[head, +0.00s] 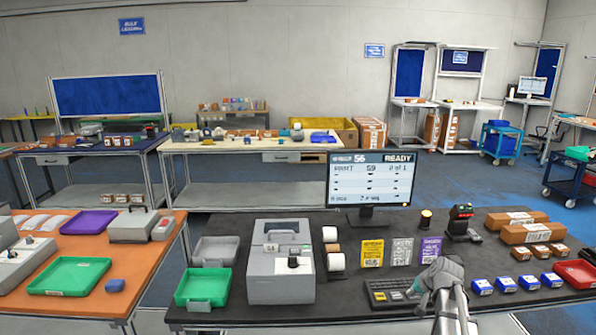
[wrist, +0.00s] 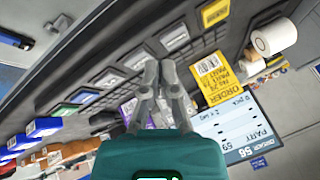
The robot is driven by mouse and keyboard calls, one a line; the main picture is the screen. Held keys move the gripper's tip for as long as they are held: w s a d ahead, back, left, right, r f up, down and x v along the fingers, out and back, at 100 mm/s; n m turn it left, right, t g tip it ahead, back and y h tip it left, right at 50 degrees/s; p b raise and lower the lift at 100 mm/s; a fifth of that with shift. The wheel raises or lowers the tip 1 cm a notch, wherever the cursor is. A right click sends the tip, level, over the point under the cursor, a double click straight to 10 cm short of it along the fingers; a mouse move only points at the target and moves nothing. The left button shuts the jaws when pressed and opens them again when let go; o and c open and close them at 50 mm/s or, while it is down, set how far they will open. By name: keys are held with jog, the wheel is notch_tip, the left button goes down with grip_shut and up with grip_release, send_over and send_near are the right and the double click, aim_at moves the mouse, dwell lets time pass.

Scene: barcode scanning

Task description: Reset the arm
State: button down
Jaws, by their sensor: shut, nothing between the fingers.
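My arm reaches in from the bottom right of the head view, over the front of the dark workbench (head: 350,237). My gripper (head: 413,292) is low beside the right part of the black keyboard (head: 378,297); I cannot tell whether it touches it. In the wrist view my gripper (wrist: 161,66) has its two grey fingers together, with nothing between them. Beyond the fingers are a yellow order card (wrist: 211,72) and the monitor (wrist: 238,125), which also shows in the head view (head: 369,180) and reads READY.
A grey printer-like machine (head: 281,275) stands left of the keyboard. A scanner (head: 461,222), brown boxes (head: 525,233), small blue boxes (head: 506,284) and a red tray (head: 578,272) lie to the right. A green bin (head: 203,287) is at the bench's left end.

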jog(key=s+a+f+n+g+h, duration=0.2)
jog(key=s+a+g, duration=0.4)
jog(key=s+a, duration=1.3)
jog(key=s+f+n, duration=0.1)
jog(key=n, duration=0.1)
jog(key=shift+s+a+n, duration=0.25)
jog(key=shift+s+n, duration=0.1)
jog(key=shift+n, duration=0.05)
